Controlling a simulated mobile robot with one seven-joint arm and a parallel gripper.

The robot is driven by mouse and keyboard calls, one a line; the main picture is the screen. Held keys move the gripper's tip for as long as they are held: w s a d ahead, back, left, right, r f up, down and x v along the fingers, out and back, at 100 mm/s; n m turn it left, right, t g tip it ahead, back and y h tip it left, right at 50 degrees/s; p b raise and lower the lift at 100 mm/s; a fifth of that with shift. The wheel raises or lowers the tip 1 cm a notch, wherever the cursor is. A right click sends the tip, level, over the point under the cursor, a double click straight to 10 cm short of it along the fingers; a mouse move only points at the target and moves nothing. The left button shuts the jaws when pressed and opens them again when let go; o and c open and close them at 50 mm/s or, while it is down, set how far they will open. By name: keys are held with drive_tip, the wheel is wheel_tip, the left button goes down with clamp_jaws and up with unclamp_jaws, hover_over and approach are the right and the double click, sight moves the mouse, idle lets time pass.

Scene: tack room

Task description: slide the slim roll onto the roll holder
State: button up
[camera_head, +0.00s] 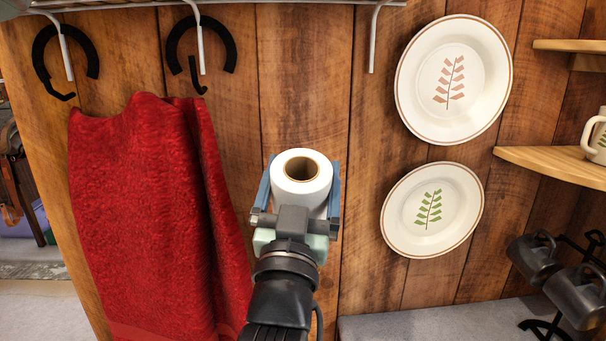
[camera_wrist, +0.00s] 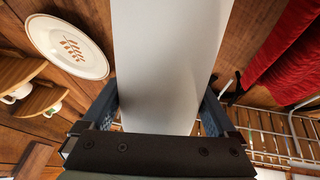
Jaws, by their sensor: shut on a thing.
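The slim roll (camera_head: 302,192) is white with a brown hollow core, and its open end faces up towards the head camera. My gripper (camera_head: 300,182) is shut on it, with one blue finger along each side. The roll is held in the air in front of the plank wall. In the wrist view the roll (camera_wrist: 170,65) is a long white band between the two fingers (camera_wrist: 160,108). I cannot make out a roll holder for certain in either view.
A red towel (camera_head: 150,200) hangs left of my gripper, under black horseshoe-shaped hooks (camera_head: 170,50). A wire rack (camera_head: 130,4) runs along the top. Two plates (camera_head: 420,105) (camera_head: 405,230) hang on the right, with wooden shelves (camera_head: 545,162) and dark mugs (camera_head: 575,295) beyond.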

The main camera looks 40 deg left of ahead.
drive_tip(key=o, duration=1.5)
drive_tip(key=b+v, duration=0.4)
drive_tip(key=v, duration=0.9)
drive_tip(key=shift+b, duration=0.35)
drive_tip(key=shift+r, duration=0.1)
